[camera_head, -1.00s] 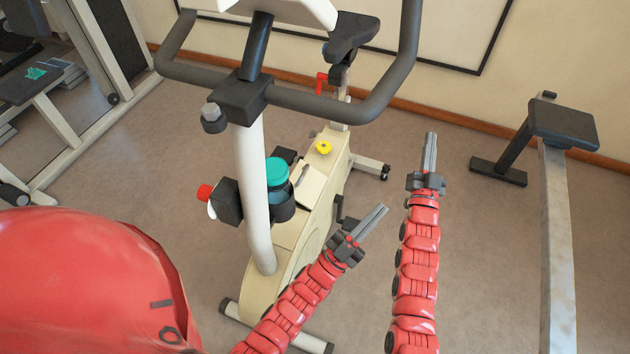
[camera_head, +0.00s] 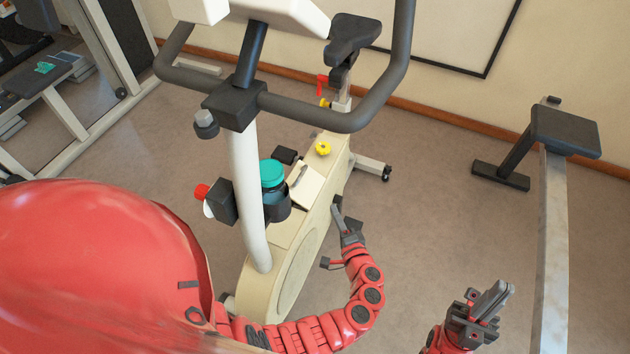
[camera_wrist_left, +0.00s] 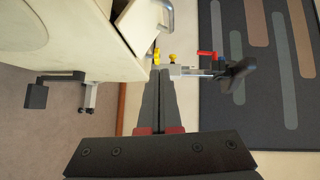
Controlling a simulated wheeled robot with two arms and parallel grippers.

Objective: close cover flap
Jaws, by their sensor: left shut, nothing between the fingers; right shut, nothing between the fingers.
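The cover flap (camera_head: 309,190) is a cream panel with a grey handle on top of the exercise bike's cream body (camera_head: 262,275). It looks tilted up from the body. In the left wrist view the flap (camera_wrist_left: 138,24) juts out at the top, with a dark gap beside it and its metal handle (camera_wrist_left: 168,17) at the edge. My left gripper (camera_head: 341,217) is shut and empty, beside the right side of the bike body and below the flap. Its fingers (camera_wrist_left: 159,92) point toward the flap's side, apart from it. My right gripper (camera_head: 495,297) is shut and empty at the lower right.
The bike's handlebar (camera_head: 330,118) and white post (camera_head: 247,190) rise in front of the body. A teal-lidded bottle (camera_head: 273,178) stands left of the flap. A pedal crank is near my left gripper. A bench (camera_head: 555,230) stands at the right, with open floor between.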

